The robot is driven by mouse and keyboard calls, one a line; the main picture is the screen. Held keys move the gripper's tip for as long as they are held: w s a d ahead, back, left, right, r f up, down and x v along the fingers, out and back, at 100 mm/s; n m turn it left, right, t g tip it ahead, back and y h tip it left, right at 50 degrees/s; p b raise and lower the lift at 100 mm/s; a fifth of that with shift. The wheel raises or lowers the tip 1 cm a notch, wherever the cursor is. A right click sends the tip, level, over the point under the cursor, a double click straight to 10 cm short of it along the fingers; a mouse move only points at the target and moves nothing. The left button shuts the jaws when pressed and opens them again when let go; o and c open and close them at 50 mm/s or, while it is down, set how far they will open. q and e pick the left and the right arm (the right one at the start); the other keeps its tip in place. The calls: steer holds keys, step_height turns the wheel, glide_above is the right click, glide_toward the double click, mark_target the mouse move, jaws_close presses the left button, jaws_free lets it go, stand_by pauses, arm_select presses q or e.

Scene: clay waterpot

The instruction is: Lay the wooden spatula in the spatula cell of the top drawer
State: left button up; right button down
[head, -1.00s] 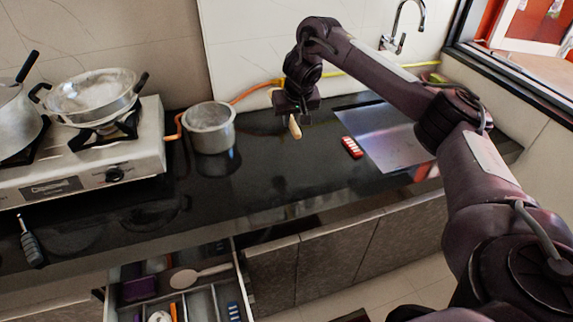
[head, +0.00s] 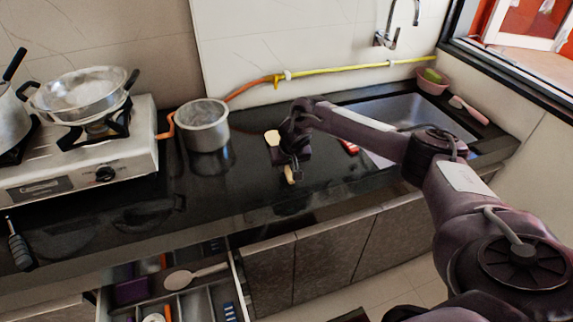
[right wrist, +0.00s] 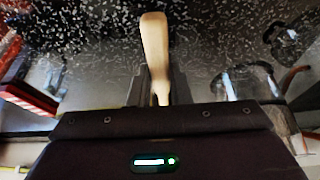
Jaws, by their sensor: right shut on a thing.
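My right gripper (head: 289,168) is shut on the wooden spatula (head: 272,138) and holds it over the black counter, near the front edge. The spatula's pale head shows behind the gripper and its handle end in front; its middle is hidden by the jaws. In the right wrist view the pale handle (right wrist: 154,50) sticks out from between the fingers (right wrist: 160,88). The top drawer (head: 237,284) stands open below the counter, left of the gripper. A pale wooden spoon (head: 182,279) lies in it. I cannot tell which compartment is the spatula cell. My left gripper is not in view.
The drawer also holds a purple item (head: 132,291) and a blue item (head: 230,312). A metal pot (head: 204,127) stands on the counter, left of the gripper. The gas stove (head: 90,160) is farther left. A red item (head: 349,147) lies beside the sink (head: 425,113).

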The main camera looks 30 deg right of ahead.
steer(key=shift+f, duration=0.35)
steer(key=shift+f, duration=0.1)
steer(key=shift+f, duration=0.4)
steer(key=shift+s, duration=0.1)
steer(key=c, duration=1.3)
jaws_free()
steer(key=shift+a+f, duration=0.1)
steer(key=shift+a, duration=0.05)
steer(key=shift+c, duration=0.2)
